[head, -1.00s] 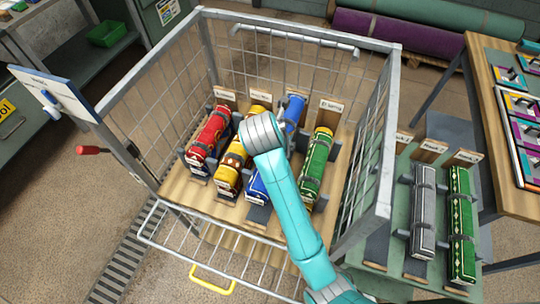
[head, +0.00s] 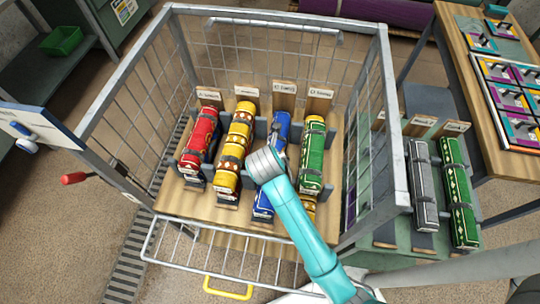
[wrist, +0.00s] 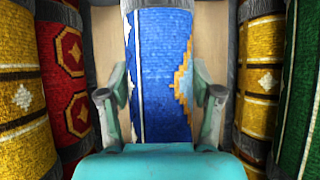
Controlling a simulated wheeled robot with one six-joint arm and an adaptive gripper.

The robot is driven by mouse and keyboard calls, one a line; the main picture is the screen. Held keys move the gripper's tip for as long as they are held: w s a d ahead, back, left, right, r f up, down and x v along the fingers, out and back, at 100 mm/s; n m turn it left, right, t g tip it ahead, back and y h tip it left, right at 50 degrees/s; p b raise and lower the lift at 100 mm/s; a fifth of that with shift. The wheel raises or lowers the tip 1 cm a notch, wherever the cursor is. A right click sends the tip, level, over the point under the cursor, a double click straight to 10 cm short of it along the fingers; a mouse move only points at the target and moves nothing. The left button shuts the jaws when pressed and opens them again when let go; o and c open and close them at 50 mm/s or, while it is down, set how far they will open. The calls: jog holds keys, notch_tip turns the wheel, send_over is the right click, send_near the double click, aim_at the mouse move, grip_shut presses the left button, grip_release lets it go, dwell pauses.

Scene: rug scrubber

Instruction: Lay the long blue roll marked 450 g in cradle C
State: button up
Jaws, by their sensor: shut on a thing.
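A long blue roll (head: 281,132) lies in the third place from the left in the wire cart (head: 165,100), running front to back. My arm's end covers its middle in the head view. In the wrist view the blue roll (wrist: 160,70), with a white stripe and an orange-edged diamond, is upright between my fingers; my gripper (wrist: 160,96) is shut on it. Its weight mark is not readable. A label board (head: 283,88) stands behind it; the lettering is too small to read surely. My fingers are hidden in the head view.
A red roll (head: 201,136) and a yellow roll (head: 236,140) lie to the left, a green roll (head: 312,150) to the right, all close by. Grey roll (head: 423,185) and another green roll (head: 459,190) rest outside the cart at right. The wire sides surround the rolls.

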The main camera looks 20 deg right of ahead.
jog(key=o, duration=1.6)
jog(key=shift+c, duration=0.2)
jog(key=shift+r, duration=0.1)
jog(key=v, duration=1.2)
